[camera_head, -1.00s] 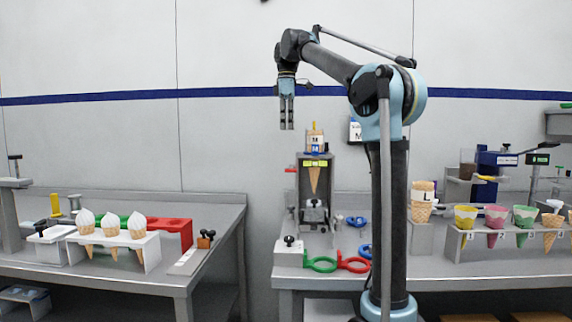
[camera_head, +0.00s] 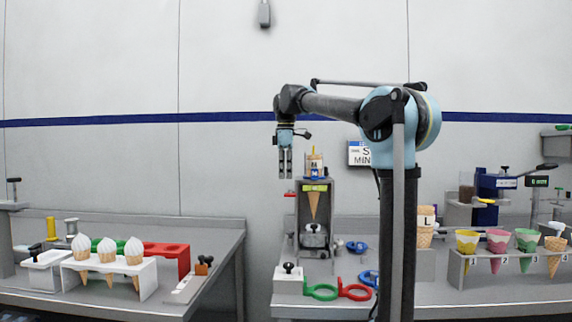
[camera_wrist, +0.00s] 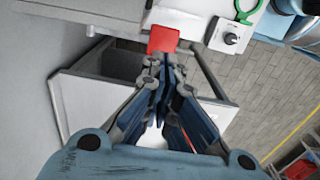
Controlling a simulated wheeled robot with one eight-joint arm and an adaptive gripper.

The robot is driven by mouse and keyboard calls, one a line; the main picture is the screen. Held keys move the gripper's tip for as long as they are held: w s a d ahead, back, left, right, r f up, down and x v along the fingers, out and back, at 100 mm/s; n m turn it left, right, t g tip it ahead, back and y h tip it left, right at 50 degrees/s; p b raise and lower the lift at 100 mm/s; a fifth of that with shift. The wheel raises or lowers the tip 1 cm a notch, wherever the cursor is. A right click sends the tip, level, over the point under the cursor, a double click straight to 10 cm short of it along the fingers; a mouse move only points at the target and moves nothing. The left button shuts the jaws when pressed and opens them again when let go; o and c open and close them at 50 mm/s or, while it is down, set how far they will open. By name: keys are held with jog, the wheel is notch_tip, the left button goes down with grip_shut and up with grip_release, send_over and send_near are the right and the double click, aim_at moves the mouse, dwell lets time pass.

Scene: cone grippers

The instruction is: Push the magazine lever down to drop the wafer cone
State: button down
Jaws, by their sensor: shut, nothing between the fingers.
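The cone magazine (camera_head: 314,186) is a grey upright housing on the right-hand bench, with a wafer cone (camera_head: 313,205) hanging point down in its front. A small red lever (camera_head: 290,194) sticks out from its left side. In the wrist view a red square paddle (camera_wrist: 163,39), which looks like this lever's end, shows just beyond my fingertips. My gripper (camera_head: 285,177) points straight down, above and slightly left of the lever. Its fingers are shut and empty, and a small gap shows above the lever. In the wrist view my fingers (camera_wrist: 165,68) fill the middle.
A white box with a black knob (camera_head: 289,272) and green and red rings (camera_head: 321,292) sit at the bench front. A rack of cones (camera_head: 510,264) stands at right. The left table (camera_head: 215,255) holds ice-cream cones, with a gap between the benches.

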aim_at(286, 194)
jog(key=shift+f, duration=2.55)
jog(key=shift+s+f, duration=0.1)
jog(key=shift+f, duration=0.05)
